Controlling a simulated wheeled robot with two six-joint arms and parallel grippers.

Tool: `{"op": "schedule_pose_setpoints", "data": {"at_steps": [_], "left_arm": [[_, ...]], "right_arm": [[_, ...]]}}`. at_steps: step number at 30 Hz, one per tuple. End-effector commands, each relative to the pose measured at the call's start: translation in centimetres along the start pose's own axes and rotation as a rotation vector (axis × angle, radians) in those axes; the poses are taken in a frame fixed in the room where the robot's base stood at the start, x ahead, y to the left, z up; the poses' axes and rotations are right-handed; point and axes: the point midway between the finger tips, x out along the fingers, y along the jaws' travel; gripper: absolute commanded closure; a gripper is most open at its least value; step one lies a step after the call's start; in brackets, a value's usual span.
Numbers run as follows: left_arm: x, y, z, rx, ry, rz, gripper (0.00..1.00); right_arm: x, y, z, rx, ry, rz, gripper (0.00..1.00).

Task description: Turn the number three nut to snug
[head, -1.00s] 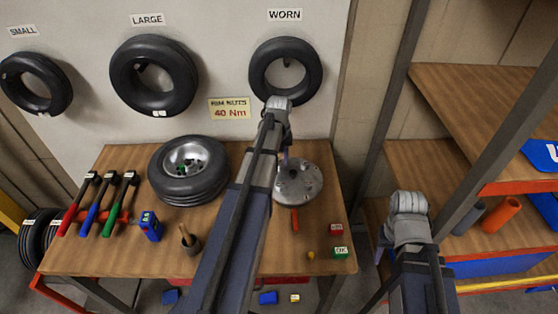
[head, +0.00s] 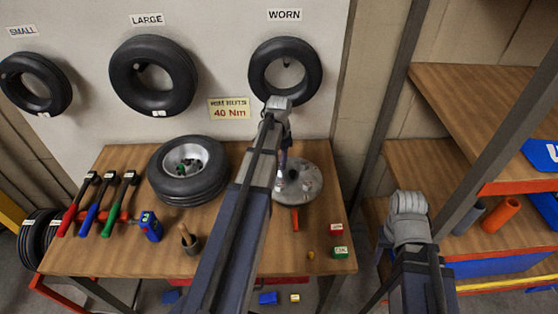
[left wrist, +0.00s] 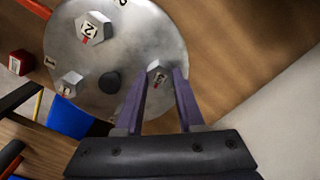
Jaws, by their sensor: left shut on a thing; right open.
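A round grey metal disc (head: 312,187) lies on the workbench, and it fills the upper left of the left wrist view (left wrist: 150,25). It carries hex nuts with white labels and red marks. The number two nut (left wrist: 93,28) and the number one nut (left wrist: 70,84) stand free.
A tyred wheel (head: 188,170) lies left of the disc. Red, blue and green-handled tools (head: 97,205) and a blue device (head: 150,228) lie further left. Red (head: 337,229) and green (head: 341,252) blocks sit at the bench's right front. A shelf rack (head: 440,160) stands at the right.

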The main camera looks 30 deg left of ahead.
Motion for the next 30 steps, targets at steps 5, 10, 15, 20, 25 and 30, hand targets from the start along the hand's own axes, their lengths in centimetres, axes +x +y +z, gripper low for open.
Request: {"op": "schedule_pose_setpoints", "data": {"at_steps": [5,10,15,20,25,30], "left_arm": [[0.00,0.03,0.01,0.110,0.000,0.000,1.00],[0.00,0.03,0.01,0.183,0.000,0.000,1.00],[0.00,0.04,0.02,0.224,0.000,0.000,1.00],[0.01,0.04,0.02,0.240,0.000,0.000,1.00],[0.01,0.04,0.02,0.244,0.000,0.000,1.00],[0.01,0.04,0.02,0.243,0.000,0.000,1.00]], "right_arm": [[0.00,0.00,0.00,0.000,0.000,0.000,0.50],[0.00,0.00,0.00,0.000,0.000,0.000,0.50],[0.00,0.00,0.00,0.000,0.000,0.000,0.50],[0.01,0.00,0.00,0.000,0.000,0.000,0.50],[0.01,0.00,0.00,0.000,0.000,0.000,0.50],[0.01,0.00,0.00,0.000,0.000,0.000,0.50]]}}
